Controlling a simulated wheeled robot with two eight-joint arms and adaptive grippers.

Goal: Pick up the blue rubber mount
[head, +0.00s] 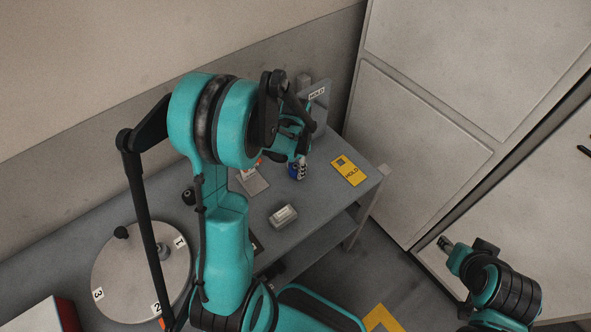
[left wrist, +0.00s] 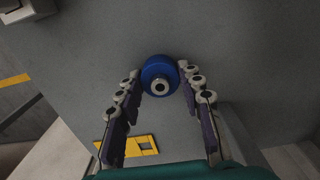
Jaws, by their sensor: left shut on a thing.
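The blue rubber mount (left wrist: 153,69) is a round blue piece with a metal centre. In the left wrist view it sits between the fingertips of my left gripper (left wrist: 160,82), which is shut on it. In the head view the mount (head: 293,172) shows as a small blue patch beside the fingers of my left gripper (head: 299,170), over the grey bench, partly hidden by them. I cannot tell whether it touches the bench top. My right gripper (head: 446,243) is at the lower right, away from the bench, too small to read its jaws.
A round numbered disc (head: 130,265) lies at the left. A wall and cabinet panels stand behind.

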